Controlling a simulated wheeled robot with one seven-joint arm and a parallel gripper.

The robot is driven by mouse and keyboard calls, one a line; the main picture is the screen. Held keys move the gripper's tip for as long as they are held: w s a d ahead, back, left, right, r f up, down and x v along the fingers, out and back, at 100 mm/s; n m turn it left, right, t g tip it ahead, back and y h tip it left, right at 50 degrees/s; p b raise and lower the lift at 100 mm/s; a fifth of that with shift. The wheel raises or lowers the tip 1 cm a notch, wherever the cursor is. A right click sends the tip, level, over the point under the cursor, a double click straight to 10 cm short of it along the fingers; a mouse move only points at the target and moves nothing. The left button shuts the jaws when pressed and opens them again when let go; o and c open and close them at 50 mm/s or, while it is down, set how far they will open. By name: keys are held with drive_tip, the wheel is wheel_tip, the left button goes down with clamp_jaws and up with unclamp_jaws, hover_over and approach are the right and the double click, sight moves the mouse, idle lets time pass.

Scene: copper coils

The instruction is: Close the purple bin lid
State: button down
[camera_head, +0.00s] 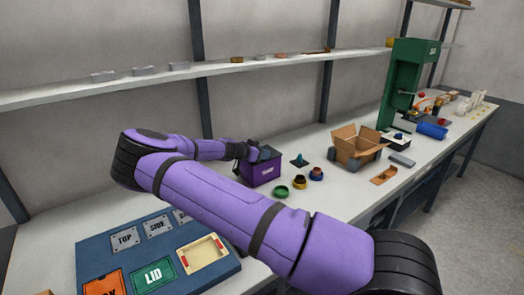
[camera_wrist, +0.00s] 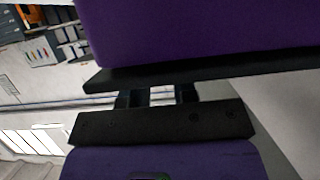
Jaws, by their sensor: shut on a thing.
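The small purple bin (camera_head: 264,174) stands on the bench, a pale label on its front. Its dark top shows next to my gripper (camera_head: 247,151), which is at the bin's upper left. From this distance I cannot tell the lid's angle. In the wrist view, a large purple surface (camera_wrist: 200,28) with a dark edge below it fills the top, close to my gripper (camera_wrist: 160,97). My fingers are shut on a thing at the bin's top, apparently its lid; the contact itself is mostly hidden.
A blue board (camera_head: 105,256) with labelled plates lies at front left. A shelf (camera_head: 160,82) runs above the bench. A green press (camera_head: 410,75) stands farther right.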

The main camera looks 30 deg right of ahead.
drive_tip(key=shift+a+f, duration=0.1)
drive_tip(key=shift+f, duration=0.15)
idle(0.3)
drive_tip(key=c, duration=0.9)
unclamp_jaws()
drive_tip(key=v, duration=1)
drive_tip(key=shift+s+a+r, duration=0.2)
drive_tip(key=shift+a+r, duration=0.05)
drive_tip(key=shift+a, duration=0.1)
